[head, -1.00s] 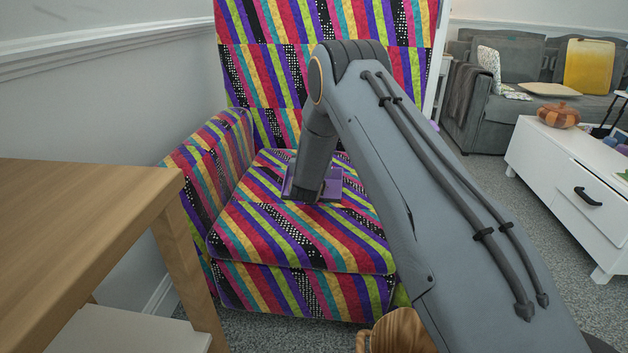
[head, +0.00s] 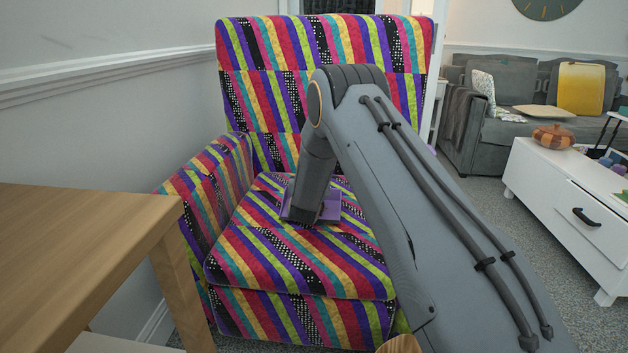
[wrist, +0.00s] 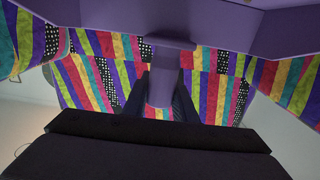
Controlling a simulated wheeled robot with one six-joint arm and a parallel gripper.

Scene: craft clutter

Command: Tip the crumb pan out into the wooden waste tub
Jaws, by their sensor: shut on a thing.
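The purple crumb pan (head: 298,208) shows at the end of my arm, in front of the striped armchair's seat in the head view. In the wrist view its broad purple body (wrist: 225,22) spans the top and its handle runs down between my fingers. My gripper (wrist: 160,98) is shut on that handle; in the head view my wrist mostly hides it. I cannot tell whether the pan touches the seat, and its contents are not visible. A sliver of a brown wooden thing, probably the waste tub (head: 402,344), shows at the bottom edge of the head view, partly behind my arm.
The striped armchair (head: 290,262) fills the middle, its arm rising at the left. A wooden table (head: 80,235) stands close at the left front. A white cabinet (head: 555,195) is at the right, with a grey sofa (head: 505,130) behind. Carpet (head: 500,235) lies open between armchair and cabinet.

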